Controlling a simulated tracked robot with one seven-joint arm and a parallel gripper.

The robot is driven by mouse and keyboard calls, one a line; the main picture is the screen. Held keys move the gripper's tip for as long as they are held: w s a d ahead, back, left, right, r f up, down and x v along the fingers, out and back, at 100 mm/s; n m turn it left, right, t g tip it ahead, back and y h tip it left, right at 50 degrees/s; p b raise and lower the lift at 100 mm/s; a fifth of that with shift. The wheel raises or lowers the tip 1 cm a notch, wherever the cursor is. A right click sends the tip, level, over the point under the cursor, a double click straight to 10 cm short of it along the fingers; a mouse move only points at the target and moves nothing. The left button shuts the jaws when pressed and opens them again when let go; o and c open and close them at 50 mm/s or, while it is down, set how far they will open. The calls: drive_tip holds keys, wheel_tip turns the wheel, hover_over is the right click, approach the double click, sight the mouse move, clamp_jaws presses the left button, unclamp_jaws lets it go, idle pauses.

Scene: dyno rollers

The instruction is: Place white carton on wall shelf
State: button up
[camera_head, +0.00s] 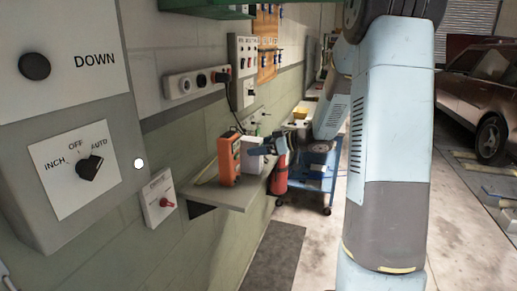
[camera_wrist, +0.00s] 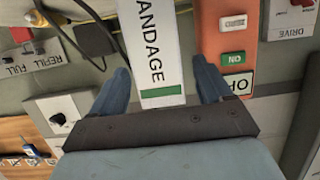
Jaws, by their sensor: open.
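The white carton (camera_head: 251,160) stands on the wall shelf (camera_head: 222,197), just behind an orange device, in the head view. In the wrist view the carton (camera_wrist: 155,45) shows a green band and the letters "ANDAGE". It lies between the two blue fingers of my gripper (camera_wrist: 160,66), with a visible gap on each side. My gripper also shows in the head view (camera_head: 271,147), at the carton's right side. It is open and not closed on anything. The carton's base is partly hidden in the head view, so its contact with the shelf is hard to see.
The orange device (camera_head: 229,158) with buttons stands close beside the carton and also shows in the wrist view (camera_wrist: 228,38). Wall boxes and cables hang above. A red cylinder (camera_head: 279,180) and a blue cart (camera_head: 318,172) are beyond. The shelf's front part is clear.

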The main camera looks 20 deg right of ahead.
drive_tip(key=v, duration=1.2)
drive_tip(key=w+r+m+t+h, duration=0.3)
drive_tip(key=r+t+h, duration=0.2)
drive_tip(key=r+h, duration=0.25)
drive_tip(key=s+d+r+m+h, duration=0.1)
drive_tip(key=s+r+m+h, duration=0.4)
drive_tip(key=s+h, duration=0.1)
drive_tip(key=s+a+f+m+g, duration=0.1)
drive_tip(key=s+a+f+g, duration=0.1)
drive_tip(key=s, duration=0.6)
drive_tip(key=s+a+f+m+g+y, duration=0.1)
drive_tip(key=s+a+f+g, duration=0.1)
drive_tip(key=s+a, duration=0.3)
drive_tip(key=s+a+f+g, duration=0.2)
drive_tip(key=s+a+g, duration=0.2)
drive_tip(key=s, duration=0.8)
drive_tip(key=shift+f+m+y, duration=0.3)
drive_tip(key=shift+m+y, duration=0.05)
drive_tip(key=shift+m, duration=0.05)
